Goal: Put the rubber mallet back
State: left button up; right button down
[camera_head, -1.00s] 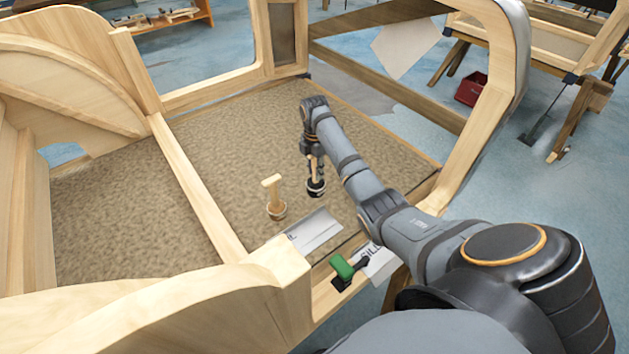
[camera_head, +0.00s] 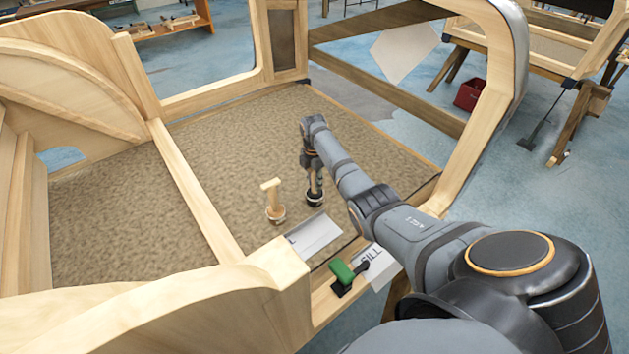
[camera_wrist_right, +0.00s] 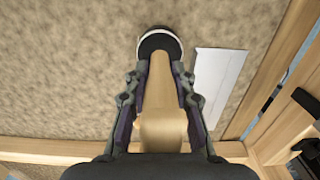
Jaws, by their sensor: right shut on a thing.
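My right gripper (camera_head: 314,180) is shut on the wooden handle of the rubber mallet, whose dark round head (camera_head: 315,199) points down at the brown floor panel (camera_head: 225,150). Whether the head touches the panel I cannot tell. In the right wrist view the gripper (camera_wrist_right: 160,82) has its fingers on both sides of the pale handle (camera_wrist_right: 160,98), with the black, white-rimmed head (camera_wrist_right: 155,42) beyond the fingertips. A second wooden T-shaped tool (camera_head: 272,203) stands upright on the panel, left of the mallet and apart from it. My left gripper is out of view.
A green-handled clamp (camera_head: 342,272) sits on the sill beside a "SILL" label (camera_head: 381,268). A wooden rib (camera_head: 195,190) crosses on the left. The panel behind the mallet is clear.

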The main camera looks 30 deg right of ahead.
jog(key=c, duration=1.1)
grip_release()
jog(key=shift+r, duration=0.15)
notch_tip(320, 180, up, 12)
jog(key=shift+w+p, duration=0.1)
jog(key=shift+p, duration=0.2)
